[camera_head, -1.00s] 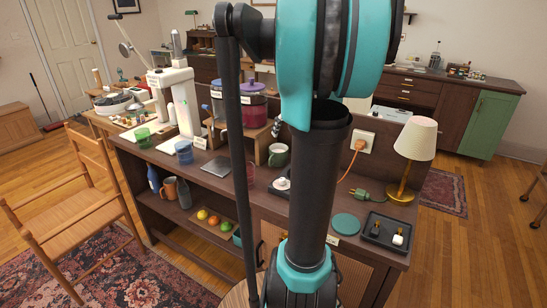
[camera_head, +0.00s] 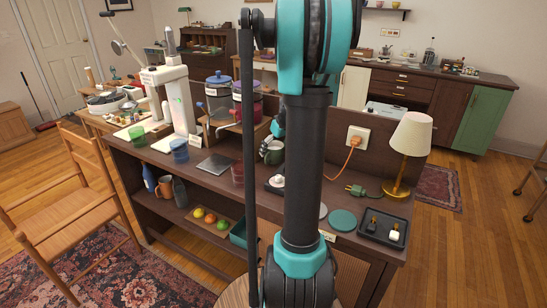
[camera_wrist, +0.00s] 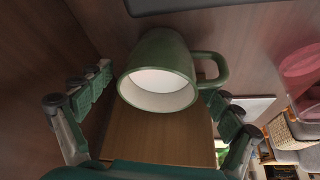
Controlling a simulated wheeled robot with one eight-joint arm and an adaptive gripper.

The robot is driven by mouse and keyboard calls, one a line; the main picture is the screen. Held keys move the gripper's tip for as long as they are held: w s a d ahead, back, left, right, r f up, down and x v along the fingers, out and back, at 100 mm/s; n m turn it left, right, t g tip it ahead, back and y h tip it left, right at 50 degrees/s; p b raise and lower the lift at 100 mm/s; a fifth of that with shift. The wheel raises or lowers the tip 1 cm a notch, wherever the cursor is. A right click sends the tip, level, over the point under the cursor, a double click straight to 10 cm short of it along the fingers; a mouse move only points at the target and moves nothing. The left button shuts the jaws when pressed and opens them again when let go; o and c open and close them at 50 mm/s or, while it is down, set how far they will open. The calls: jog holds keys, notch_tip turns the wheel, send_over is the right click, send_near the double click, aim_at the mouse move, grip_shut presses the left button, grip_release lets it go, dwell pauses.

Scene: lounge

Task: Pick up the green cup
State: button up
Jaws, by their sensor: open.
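The green cup (camera_wrist: 158,52) is a dark green mug with a pale inside, its handle (camera_wrist: 212,68) to the right in the wrist view. Its mouth faces the camera. My gripper (camera_wrist: 159,82) is open, with one finger pair left of the cup and the other right, near the handle. I see a gap on the left; whether the right fingers touch the handle I cannot tell. In the head view the cup (camera_head: 272,154) stands on the desk top, partly hidden by my arm and gripper.
A wooden stand with blue-lidded and purple-lidded jars (camera_head: 247,100) is just left of the cup. A socket with an orange cord (camera_head: 357,139), lamp (camera_head: 411,140) and dark tray (camera_head: 383,229) are to the right.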

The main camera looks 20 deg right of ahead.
jog(key=shift+x, duration=1.45)
jog(key=c, duration=1.7)
